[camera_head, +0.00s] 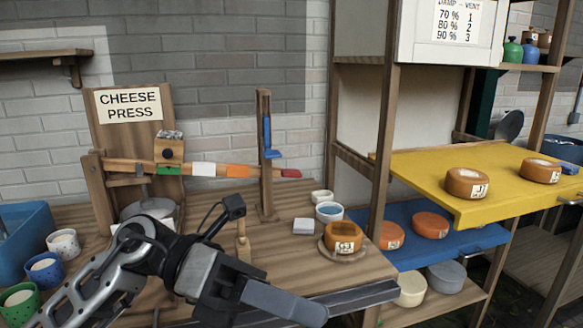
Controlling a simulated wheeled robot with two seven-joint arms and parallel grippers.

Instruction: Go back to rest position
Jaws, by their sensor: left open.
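My left arm comes in from the lower left over the wooden table (365,270). My left gripper (290,303) is above the table's front part, open, with nothing seen in it. My right gripper is not in view. The gripper is in front of the cheese press (170,168) and left of an orange cheese (344,236) on a round board, apart from that cheese in the picture.
Small white dishes (329,211) stand near the orange cheese. At the right, a yellow shelf (430,175) and a blue shelf (445,247) bear cheeses; wooden posts rise beside them.

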